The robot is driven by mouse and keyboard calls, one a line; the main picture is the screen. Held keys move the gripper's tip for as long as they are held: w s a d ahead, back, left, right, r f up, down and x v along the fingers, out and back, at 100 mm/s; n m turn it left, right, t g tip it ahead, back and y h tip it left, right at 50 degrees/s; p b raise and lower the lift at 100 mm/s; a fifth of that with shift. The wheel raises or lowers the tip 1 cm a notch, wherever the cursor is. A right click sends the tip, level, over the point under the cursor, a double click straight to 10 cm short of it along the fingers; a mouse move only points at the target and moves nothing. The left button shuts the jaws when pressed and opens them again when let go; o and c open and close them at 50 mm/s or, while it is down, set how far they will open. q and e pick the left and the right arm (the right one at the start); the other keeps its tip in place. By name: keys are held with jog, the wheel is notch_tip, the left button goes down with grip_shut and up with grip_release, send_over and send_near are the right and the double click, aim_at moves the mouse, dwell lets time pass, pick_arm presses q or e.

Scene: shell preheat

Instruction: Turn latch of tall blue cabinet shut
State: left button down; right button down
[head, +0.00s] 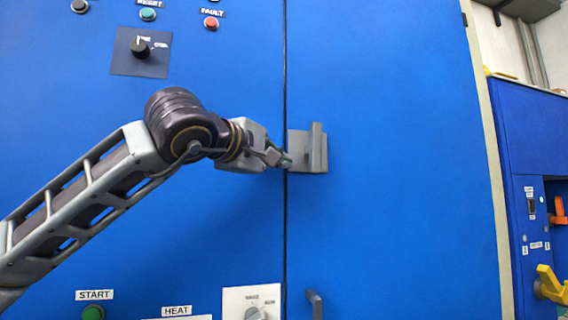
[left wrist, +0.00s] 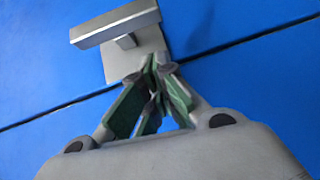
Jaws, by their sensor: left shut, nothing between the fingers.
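The tall blue cabinet (head: 390,220) fills most of the head view, with a dark vertical seam between its door and the panel on the left. A grey latch (head: 316,148) sits on the door just right of the seam, its handle bar upright on a square plate. In the left wrist view the latch (left wrist: 117,25) is at the top. My left gripper (head: 286,160) comes in from the left and is shut and empty. Its fingertips (left wrist: 157,62) are at the latch plate's edge near the seam; I cannot tell whether they touch it. My right gripper is not in view.
The left panel carries a dark knob (head: 139,47), a red button (head: 211,23) and a green start button (head: 93,313). A dark handle (head: 314,304) is low on the door. Another blue cabinet (head: 535,125) with a yellow lever (head: 551,285) stands at the right.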

pick_arm(q)
jog(key=p+v, duration=0.1)
jog(key=v, duration=0.9)
jog(key=shift+a+p, duration=0.2)
jog(key=shift+p, duration=0.2)
jog(key=shift+s, duration=0.1)
